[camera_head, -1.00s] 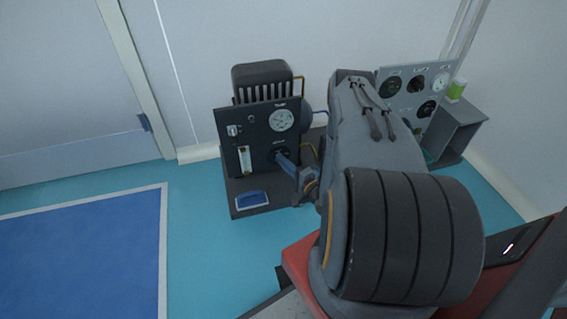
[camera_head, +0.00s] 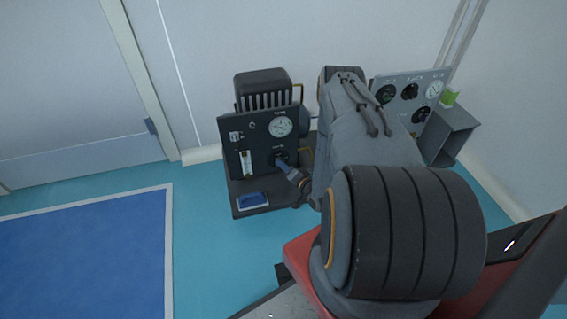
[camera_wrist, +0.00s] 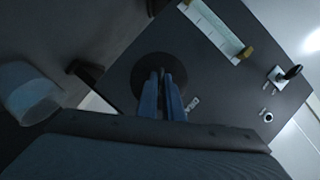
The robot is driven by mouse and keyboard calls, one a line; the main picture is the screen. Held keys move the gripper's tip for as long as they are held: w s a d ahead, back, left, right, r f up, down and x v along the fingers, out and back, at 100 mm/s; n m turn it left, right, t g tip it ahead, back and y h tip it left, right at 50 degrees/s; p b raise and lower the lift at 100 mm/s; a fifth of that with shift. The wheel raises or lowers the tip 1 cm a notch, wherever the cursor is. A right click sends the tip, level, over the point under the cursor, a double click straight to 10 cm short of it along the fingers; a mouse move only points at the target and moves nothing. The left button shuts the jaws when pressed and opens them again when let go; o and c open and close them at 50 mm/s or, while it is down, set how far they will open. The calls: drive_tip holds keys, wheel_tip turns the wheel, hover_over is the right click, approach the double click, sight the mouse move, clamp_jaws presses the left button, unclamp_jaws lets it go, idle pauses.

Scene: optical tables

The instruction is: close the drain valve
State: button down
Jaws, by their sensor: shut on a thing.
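The drain valve appears as a dark round knob (camera_head: 283,154) low on the right of the black instrument panel (camera_head: 242,130). In the wrist view the knob's dark disc (camera_wrist: 142,76) lies around my fingertips. My gripper (camera_head: 280,162) reaches the panel from the lower right. Its blue fingers (camera_wrist: 161,75) are close together on the middle of the knob, shut on it. The part between the fingertips is mostly hidden.
A gauge (camera_head: 281,127) sits above the knob, and a flow tube (camera_head: 246,163) and a switch (camera_head: 235,136) are to its left. A blue tray (camera_head: 252,199) lies on the base below. A second gauge panel (camera_head: 411,95) stands right, behind my arm. Floor at left is clear.

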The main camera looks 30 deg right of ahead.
drive_tip(key=n+g+h+p, duration=0.1)
drive_tip(key=n+p, duration=0.1)
drive_tip(key=n+h+p, duration=0.2)
drive_tip(key=n, duration=0.1)
drive_tip(key=n+g+h+p, duration=0.1)
drive_tip(key=n, duration=0.1)
drive_tip(key=shift+a+r+n+g+p, duration=0.15)
drive_tip(key=shift+a+n+g+p, duration=0.15)
drive_tip(key=shift+a+n+p, duration=0.1)
drive_tip(key=shift+h, duration=0.4)
drive_tip(key=c, duration=1.9)
unclamp_jaws()
drive_tip(key=p+v, duration=0.1)
drive_tip(key=v, duration=0.6)
drive_tip(key=shift+s+r+p, duration=0.2)
drive_tip(key=shift+s+p, duration=0.1)
drive_tip(key=shift+p, duration=0.05)
drive_tip(key=shift+s, duration=0.15)
